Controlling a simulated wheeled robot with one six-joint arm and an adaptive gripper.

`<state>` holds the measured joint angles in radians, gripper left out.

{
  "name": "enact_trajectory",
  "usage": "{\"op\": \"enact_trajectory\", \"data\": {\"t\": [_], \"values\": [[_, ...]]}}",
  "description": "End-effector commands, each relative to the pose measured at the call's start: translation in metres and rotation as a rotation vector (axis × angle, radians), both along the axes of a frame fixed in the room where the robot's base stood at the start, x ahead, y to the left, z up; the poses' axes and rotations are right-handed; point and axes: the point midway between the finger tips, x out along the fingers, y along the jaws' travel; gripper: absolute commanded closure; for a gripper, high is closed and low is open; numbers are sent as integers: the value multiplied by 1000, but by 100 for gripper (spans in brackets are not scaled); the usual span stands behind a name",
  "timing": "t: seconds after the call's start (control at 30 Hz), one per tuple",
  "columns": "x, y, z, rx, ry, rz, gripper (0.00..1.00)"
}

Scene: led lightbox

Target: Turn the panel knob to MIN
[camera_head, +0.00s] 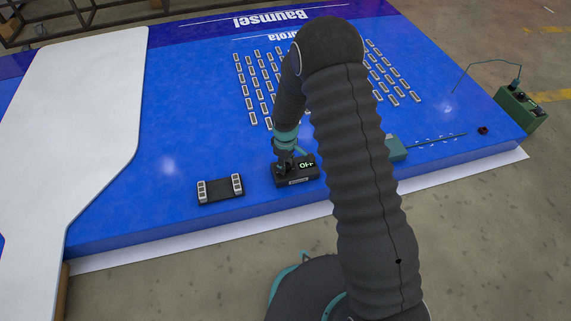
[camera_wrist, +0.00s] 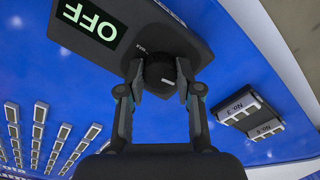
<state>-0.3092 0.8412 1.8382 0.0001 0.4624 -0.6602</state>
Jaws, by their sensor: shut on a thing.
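The panel is a small dark box with a lit display (camera_head: 306,163) reading "OFF", near the front edge of the blue board. In the wrist view the same panel (camera_wrist: 185,30) fills the top, with its display (camera_wrist: 91,24) showing "OFF" upside down. Its black knob (camera_wrist: 160,72) sits between my fingertips. My gripper (camera_wrist: 160,85) is shut on the knob, one finger on each side. In the head view my gripper (camera_head: 284,160) is over the left part of the panel, and the knob is hidden there.
A black holder (camera_head: 220,189) with light modules stands left of the panel. Rows of small modules (camera_head: 262,80) lie behind it. A teal block (camera_head: 397,149) lies to the right, partly behind my arm. A green box (camera_head: 519,108) stands at the right edge. A white sheet (camera_head: 80,110) covers the left.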

Motion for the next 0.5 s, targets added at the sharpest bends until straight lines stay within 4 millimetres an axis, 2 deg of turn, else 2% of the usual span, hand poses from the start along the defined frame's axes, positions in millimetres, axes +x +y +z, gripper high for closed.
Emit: {"op": "enact_trajectory", "data": {"t": [0.07, 0.1, 0.2, 0.5], "values": [[2, 1, 0, 2, -5, 1, 100], [2, 1, 0, 2, -5, 1, 61], [1, 1, 0, 1, -3, 1, 40], [1, -1, 1, 0, -1, -1, 40]]}}
